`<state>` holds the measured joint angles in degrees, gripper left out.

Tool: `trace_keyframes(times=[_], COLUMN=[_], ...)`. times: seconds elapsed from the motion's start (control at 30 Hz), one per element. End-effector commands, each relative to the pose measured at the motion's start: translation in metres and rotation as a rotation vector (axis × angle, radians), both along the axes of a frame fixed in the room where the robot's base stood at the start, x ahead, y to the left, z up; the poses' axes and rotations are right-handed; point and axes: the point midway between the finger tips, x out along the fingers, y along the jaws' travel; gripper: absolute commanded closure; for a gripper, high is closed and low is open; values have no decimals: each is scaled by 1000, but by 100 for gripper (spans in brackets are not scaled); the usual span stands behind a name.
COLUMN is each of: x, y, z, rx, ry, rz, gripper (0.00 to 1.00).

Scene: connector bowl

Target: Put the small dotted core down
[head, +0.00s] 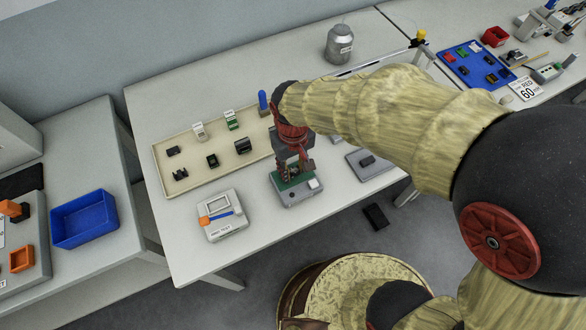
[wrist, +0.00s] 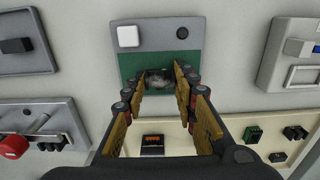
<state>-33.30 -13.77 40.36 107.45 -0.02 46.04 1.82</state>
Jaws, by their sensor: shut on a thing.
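My gripper (head: 294,170) points down over a grey fixture with a green board (head: 283,184) near the front of the white table. In the wrist view its fingers (wrist: 160,82) are closed in on a small dark grey, mottled piece (wrist: 159,79), which looks like the dotted core. The core is over the edge of the green board (wrist: 130,62); I cannot tell whether it touches the board. The fixture also bears a white square (wrist: 128,36) and a dark round knob (wrist: 182,33). In the head view the core cannot be made out between my fingers.
A beige tray (head: 190,146) with several small connectors lies behind and left. A grey tester (head: 222,226) with a blue and orange tool stands left. A grey plate with a black block (head: 367,160) lies right. A silver canister (head: 339,45) stands at the back.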

Motion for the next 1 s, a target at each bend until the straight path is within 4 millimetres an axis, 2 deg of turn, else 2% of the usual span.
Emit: trace_keyframes(times=[0.37,0.4,0.7,1.0], x=[0,1,1,1], y=[0,0,0,0], z=[-3,-2,-2,0], rx=[1,1,1,1], ry=[-1,-1,-1,-2], rz=[0,0,0,0], gripper=[97,70,54,54])
